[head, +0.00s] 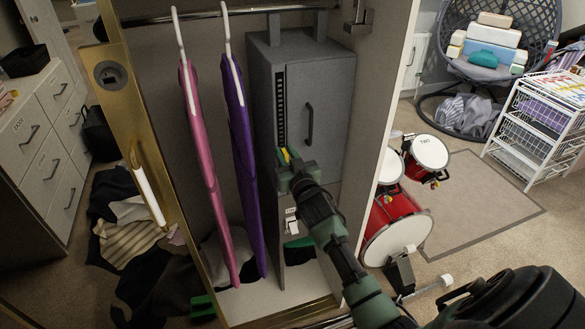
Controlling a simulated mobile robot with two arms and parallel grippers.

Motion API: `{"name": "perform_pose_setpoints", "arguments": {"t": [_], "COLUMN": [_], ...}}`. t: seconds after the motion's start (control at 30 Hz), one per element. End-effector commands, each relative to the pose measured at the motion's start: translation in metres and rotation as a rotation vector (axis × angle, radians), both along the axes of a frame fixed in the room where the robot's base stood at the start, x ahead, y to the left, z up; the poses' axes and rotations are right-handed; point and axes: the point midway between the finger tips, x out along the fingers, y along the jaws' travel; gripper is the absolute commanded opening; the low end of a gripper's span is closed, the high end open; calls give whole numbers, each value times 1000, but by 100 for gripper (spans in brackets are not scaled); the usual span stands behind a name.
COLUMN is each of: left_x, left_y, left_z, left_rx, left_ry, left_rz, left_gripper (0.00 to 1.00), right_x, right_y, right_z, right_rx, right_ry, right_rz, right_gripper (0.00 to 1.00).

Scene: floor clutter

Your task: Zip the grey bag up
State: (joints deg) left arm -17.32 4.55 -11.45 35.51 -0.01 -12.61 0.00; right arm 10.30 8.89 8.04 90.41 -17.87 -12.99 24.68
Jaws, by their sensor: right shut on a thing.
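The grey bag (320,95) hangs upright by two straps in the open wardrobe. It is boxy, with a dark handle on its front. A dark toothed zip (280,105) runs up the left side of its front. A small yellow zip pull (284,154) shows low on that zip. My right gripper (287,163) reaches up from the lower right and is shut on the pull, close against the bag. The gripper partly hides the pull and the lower zip. My left gripper is not in view.
Pink (207,170) and purple (240,150) garments hang just left of the bag. The wardrobe's open door (125,110) is at left, its side panel (385,90) at right. Clothes (130,220) lie on the floor. A red drum set (395,215) stands right of the wardrobe.

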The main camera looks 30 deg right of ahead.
Motion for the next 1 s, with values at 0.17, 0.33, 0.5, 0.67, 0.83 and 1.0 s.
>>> {"name": "perform_pose_setpoints", "arguments": {"t": [0.17, 0.33, 0.5, 0.67, 0.83, 1.0], "left_x": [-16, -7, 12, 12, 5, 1], "left_y": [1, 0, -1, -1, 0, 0], "left_z": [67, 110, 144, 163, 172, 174], "left_rx": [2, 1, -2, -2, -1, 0], "left_ry": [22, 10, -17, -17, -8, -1], "left_rz": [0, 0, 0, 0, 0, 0], "left_gripper": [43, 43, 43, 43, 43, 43], "right_x": [5, 5, 5, 5, 5, 5], "right_y": [1, 0, 0, 0, 0, 0], "right_z": [80, 133, 174, 199, 213, 216], "right_rx": [0, 1, 0, -1, 0, 0], "right_ry": [-3, -1, -1, -1, -1, -1], "right_rz": [2, 1, 1, 1, 1, 1], "right_gripper": [0, 0, 0, 0, 0, 0]}}
